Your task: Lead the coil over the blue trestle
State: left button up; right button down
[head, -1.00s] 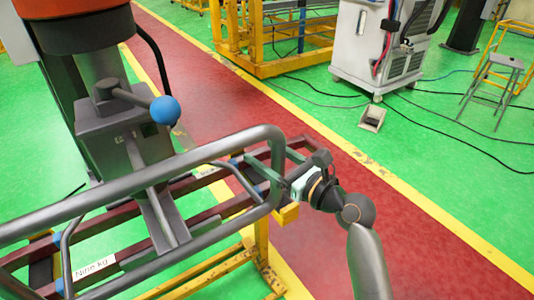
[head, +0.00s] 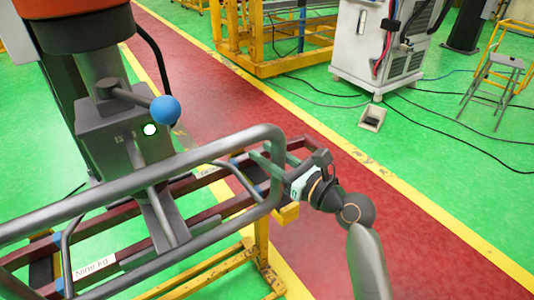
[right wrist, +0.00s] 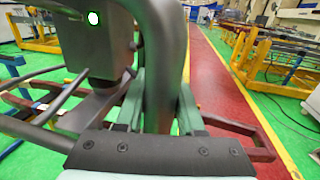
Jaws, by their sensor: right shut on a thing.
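The coil (head: 120,192) is a thick grey tubular loop that comes in from the left in the head view, with its rounded end at the middle. My right gripper (head: 268,168) is shut on that end. In the right wrist view its green fingers (right wrist: 160,105) stand either side of the grey coil bar (right wrist: 163,60). I see no trestle that is clearly blue in the head view. A stand with dark red rails (head: 205,217) and yellow legs (head: 262,240) lies below the coil and carries small blue parts. My left gripper is out of view.
A grey machine head (head: 125,140) with a lit green lamp and a blue ball lever (head: 165,110) stands close behind the coil. A white cabinet (head: 375,45) and yellow racks (head: 270,65) stand further back. The red walkway (head: 330,225) at right is clear.

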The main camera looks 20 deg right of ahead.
dwell(0.8)
jog(key=c, duration=1)
grip_release()
grip_shut()
